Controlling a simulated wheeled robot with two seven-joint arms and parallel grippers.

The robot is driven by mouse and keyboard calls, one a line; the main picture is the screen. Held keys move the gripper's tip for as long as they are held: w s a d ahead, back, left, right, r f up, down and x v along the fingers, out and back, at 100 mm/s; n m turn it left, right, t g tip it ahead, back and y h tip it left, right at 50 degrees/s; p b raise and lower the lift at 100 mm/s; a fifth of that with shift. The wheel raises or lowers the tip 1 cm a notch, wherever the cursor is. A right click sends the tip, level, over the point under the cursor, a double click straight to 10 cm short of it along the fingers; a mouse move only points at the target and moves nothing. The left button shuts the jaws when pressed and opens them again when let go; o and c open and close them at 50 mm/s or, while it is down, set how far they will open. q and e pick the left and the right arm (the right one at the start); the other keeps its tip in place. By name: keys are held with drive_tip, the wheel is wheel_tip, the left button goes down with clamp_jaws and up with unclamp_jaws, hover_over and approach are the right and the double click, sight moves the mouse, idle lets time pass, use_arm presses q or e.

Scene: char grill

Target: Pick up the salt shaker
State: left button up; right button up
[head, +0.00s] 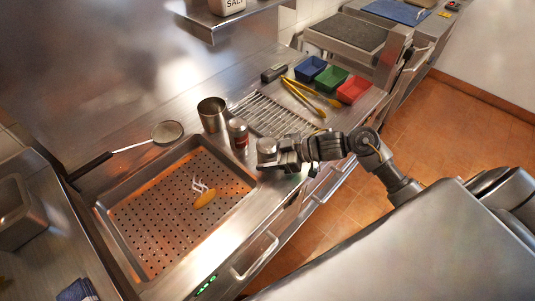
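A small shaker (238,135) with a metallic cap and a dark reddish body stands upright on the steel counter, between the metal cup and my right gripper. I cannot read a label on it. My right gripper (264,153) reaches in from the right and is just right of and a little below the shaker. Its fingers are too small and dark to tell whether they are open or shut. I cannot tell whether it touches the shaker. My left gripper is not in view.
A metal cup (212,114) stands left of the shaker. Yellow tongs (300,95) lie by the wire rack (268,112), near blue, green and red bins (353,89).

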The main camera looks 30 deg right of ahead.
sight(269, 149)
drive_tip(key=c, duration=0.4)
drive_tip(key=shift+c, duration=0.2)
drive_tip(key=shift+c, duration=0.2)
drive_tip(key=shift+r, duration=0.5)
drive_tip(key=r, duration=0.2)
drive_tip(key=shift+s+d+r+b, duration=0.15)
drive_tip(key=shift+s+r+b, duration=0.05)
drive_tip(key=shift+r+b, duration=0.2)
drive_tip(key=s+d+r+p, duration=0.2)
drive_tip(key=s+d+r, duration=0.2)
drive_tip(key=s+r, duration=0.5)
drive_tip(key=shift+s+d+r, duration=0.15)
drive_tip(key=shift+s, duration=1.8)
